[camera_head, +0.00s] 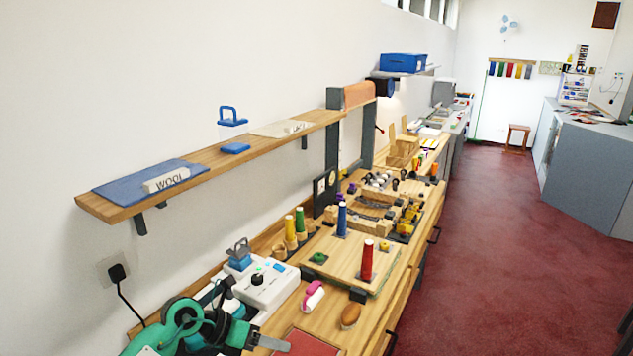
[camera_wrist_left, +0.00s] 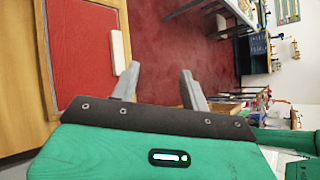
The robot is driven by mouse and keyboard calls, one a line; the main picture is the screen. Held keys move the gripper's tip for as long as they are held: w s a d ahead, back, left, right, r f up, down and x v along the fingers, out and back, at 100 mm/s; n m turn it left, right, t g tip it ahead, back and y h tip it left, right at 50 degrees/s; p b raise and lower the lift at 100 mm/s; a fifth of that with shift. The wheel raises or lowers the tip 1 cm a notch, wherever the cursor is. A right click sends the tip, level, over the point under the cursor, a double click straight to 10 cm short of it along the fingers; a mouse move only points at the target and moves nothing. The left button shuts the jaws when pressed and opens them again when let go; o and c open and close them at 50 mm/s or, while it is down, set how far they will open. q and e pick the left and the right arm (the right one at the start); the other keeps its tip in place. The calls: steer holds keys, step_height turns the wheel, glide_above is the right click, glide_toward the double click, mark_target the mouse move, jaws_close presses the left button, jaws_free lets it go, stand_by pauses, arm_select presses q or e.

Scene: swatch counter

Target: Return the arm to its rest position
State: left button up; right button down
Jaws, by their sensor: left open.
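My left arm, green and dark grey, comes in at the bottom left of the head view and lies low over the near end of the wooden counter (camera_head: 320,333). My left gripper (camera_head: 268,341) points to the right there, close to a red panel (camera_head: 309,343). In the left wrist view my left gripper (camera_wrist_left: 159,82) has its two grey fingers apart, with nothing between them. The red panel (camera_wrist_left: 84,60) lies to the left of the fingers in that view, with a pale block (camera_wrist_left: 118,52) at its edge. My right gripper does not show.
A white device with knobs (camera_head: 267,285) stands behind the left gripper. A pink and white item (camera_head: 313,296), a brown oval item (camera_head: 350,316) and a red spool (camera_head: 367,260) stand nearby. A wooden shelf (camera_head: 225,161) hangs above. The red floor (camera_head: 520,230) is open at right.

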arm_select(q)
steer(key=s+d+r+n+t+h, duration=0.35)
steer(key=r+n+t+h, duration=0.3)
steer(key=r, duration=0.35)
steer(key=w+a+r+n+t+y, duration=0.25)
steer(key=a+n+t, duration=0.25)
steer(key=n+t, duration=0.5)
steer(key=s+a+f+n+g+y, duration=0.3)
steer(key=s+a+f+n+y, duration=0.2)
steer(key=a+f+n+y, duration=0.45)
steer(key=s+a+f+n+g+y, duration=0.4)
steer(key=f+n+y, duration=0.3)
steer(key=n, duration=0.5)
steer(key=s+d+f+n+g+h, duration=0.1)
steer(key=s+f+g, duration=0.3)
steer(key=s, duration=0.6)
steer(key=s+d+f+n+g+h, duration=0.15)
steer(key=s+f+g, duration=0.3)
steer(key=s, duration=0.55)
step_height(320, 180, down, 33)
steer(key=b, duration=0.1)
steer(key=s+a+f+g, duration=0.1)
steer(key=s+a+f, duration=0.1)
steer(key=s+f, duration=0.7)
steer(key=s+a+f+g, duration=0.1)
steer(key=s+a+f, duration=0.1)
steer(key=s+f, duration=0.8)
steer(key=shift+s+f+y+b, duration=0.2)
steer(key=shift+f+y+b, duration=0.15)
steer(key=shift+y+b, duration=0.05)
